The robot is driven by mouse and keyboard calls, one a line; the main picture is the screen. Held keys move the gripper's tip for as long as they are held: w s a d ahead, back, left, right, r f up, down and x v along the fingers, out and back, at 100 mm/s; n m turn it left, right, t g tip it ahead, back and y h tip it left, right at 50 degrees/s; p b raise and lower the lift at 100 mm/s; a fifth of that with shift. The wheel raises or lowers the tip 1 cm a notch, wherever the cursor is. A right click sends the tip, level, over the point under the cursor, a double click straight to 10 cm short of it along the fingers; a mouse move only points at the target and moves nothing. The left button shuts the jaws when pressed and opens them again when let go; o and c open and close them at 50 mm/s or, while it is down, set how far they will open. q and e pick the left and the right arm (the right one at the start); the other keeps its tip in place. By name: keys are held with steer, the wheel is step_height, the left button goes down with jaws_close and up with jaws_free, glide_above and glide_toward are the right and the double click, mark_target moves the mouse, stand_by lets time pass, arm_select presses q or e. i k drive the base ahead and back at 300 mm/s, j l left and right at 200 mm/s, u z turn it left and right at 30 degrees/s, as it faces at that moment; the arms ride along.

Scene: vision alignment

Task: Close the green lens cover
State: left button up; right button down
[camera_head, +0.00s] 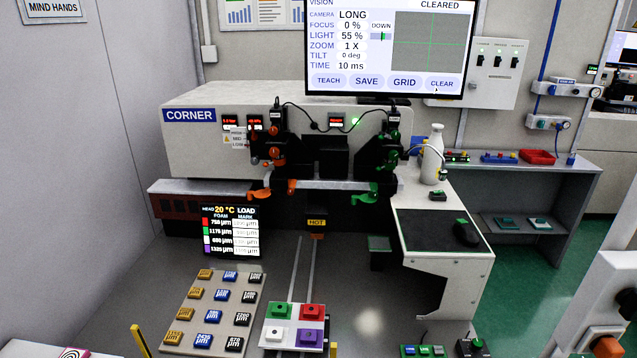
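A green part that looks like the lens cover (366,196) sticks out to the left, low on the black right-hand unit (388,160) at the front of the white machine. Whether it is open or shut is hard to tell at this size. A matching orange part (261,194) sticks out low on the black left-hand unit (276,150). Neither of my grippers is in view, and nothing touches the green part.
The white machine (190,138) stands behind a dark surface. A button panel (179,320) and a four-coloured block (297,326) are in front. A monitor (345,45) hangs above. A white bottle (433,150) and black mouse (466,233) are at right.

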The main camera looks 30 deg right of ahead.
mark_target(365, 198)
steer(key=i+l+z, duration=0.15)
steer(key=z, duration=1.1)
